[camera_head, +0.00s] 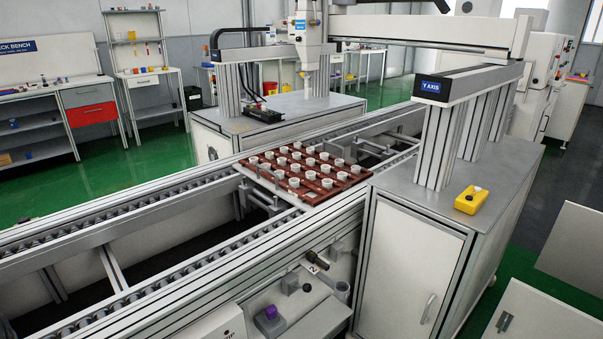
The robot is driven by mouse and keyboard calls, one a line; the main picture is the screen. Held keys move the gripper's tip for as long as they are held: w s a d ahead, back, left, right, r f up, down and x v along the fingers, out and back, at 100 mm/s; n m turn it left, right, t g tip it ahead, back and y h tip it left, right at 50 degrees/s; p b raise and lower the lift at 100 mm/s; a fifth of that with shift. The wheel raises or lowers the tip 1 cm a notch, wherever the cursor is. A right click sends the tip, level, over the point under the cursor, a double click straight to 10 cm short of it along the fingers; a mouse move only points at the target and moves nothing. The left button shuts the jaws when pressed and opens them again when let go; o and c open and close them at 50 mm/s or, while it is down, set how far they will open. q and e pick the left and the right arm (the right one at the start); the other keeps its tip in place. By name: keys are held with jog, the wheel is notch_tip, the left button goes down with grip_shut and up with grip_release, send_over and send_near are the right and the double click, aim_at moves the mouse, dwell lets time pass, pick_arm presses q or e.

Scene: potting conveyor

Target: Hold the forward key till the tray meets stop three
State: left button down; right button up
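A reddish-brown tray (349,182) with several white round cups in rows lies across the conveyor (150,212), near the middle of the picture. A yellow box (471,200) with a dark button on top sits on the grey cabinet top at the right; whether this is the forward key I cannot tell. Small metal fittings (372,147) stand between the rails just beyond the tray; which is stop three I cannot tell. Neither of my grippers shows in the head view.
A small purple block (270,312) sits at the front. Green floor lies left.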

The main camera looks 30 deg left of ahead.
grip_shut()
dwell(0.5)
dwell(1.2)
